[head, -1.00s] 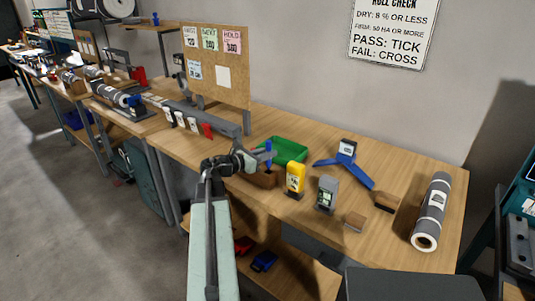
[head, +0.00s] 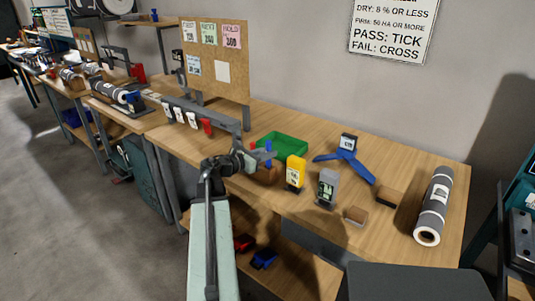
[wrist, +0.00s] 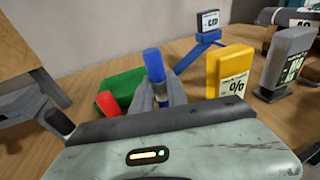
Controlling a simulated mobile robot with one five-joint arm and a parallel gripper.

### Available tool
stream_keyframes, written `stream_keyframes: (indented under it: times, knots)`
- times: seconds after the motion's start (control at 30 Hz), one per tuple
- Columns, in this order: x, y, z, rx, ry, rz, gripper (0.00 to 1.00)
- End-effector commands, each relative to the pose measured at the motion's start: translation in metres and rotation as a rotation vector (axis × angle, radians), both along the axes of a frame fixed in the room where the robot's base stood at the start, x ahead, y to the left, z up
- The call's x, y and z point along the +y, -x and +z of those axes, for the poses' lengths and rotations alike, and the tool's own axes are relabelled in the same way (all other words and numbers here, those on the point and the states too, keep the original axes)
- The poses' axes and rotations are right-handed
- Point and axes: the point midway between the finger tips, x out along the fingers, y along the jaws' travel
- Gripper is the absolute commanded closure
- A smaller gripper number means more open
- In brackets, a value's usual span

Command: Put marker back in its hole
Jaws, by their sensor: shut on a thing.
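The blue marker (head: 268,150) is upright in my gripper (head: 262,157), which is shut on it. In the wrist view the fingers (wrist: 156,94) close around the marker's lower part, and its blue top (wrist: 153,63) stands clear above them. A brown wooden block (head: 268,176) sits on the bench just below the gripper. The gripper hides part of it, and I cannot see a hole or the marker's lower end. A red-topped thing, perhaps another marker (wrist: 107,103), stands left of the fingers. It also shows in the head view (head: 253,147).
A green tray (head: 290,141) lies behind the gripper. A yellow meter (head: 296,172) and a grey meter (head: 327,188) stand close on the right. A blue stand (head: 345,158), small wooden blocks and a grey roll (head: 433,207) lie farther right. A pinboard (head: 218,80) rises behind on the left.

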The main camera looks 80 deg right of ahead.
Motion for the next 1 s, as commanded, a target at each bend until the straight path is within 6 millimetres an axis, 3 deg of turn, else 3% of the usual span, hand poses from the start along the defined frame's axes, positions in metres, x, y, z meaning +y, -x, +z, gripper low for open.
stream_keyframes:
  times: [1.0]
  knots:
    - [0.0, 0.0, -0.027, 0.0, 0.0, 0.0, 1.0]
